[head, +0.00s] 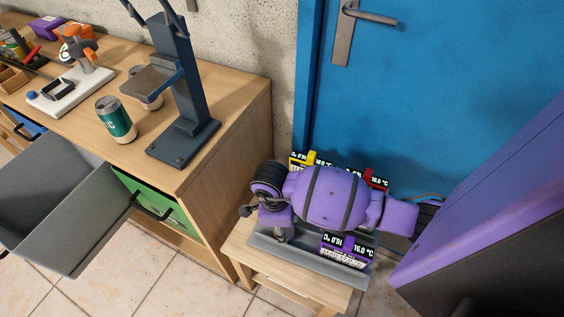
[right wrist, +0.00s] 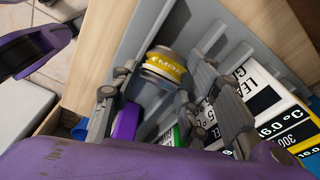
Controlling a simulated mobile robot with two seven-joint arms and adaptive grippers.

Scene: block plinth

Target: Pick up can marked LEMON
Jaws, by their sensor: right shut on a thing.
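The can marked LEMON (right wrist: 167,66) has a yellow band with part of the word showing and a silvery end. In the right wrist view it sits between the two grey fingers of my right gripper (right wrist: 163,82), which is shut on it. The can is at the grey tray, and I cannot tell whether it still touches it. In the head view my right gripper (head: 275,228) is over the left part of the grey tray (head: 310,277), and my purple arm hides the can there. My left gripper is not clearly in view.
A wooden desk (head: 225,115) on the left bears a green can (head: 115,120) and a dark blue stand (head: 185,125). A grey drawer (head: 70,215) juts out. A blue door (head: 440,80) is behind.

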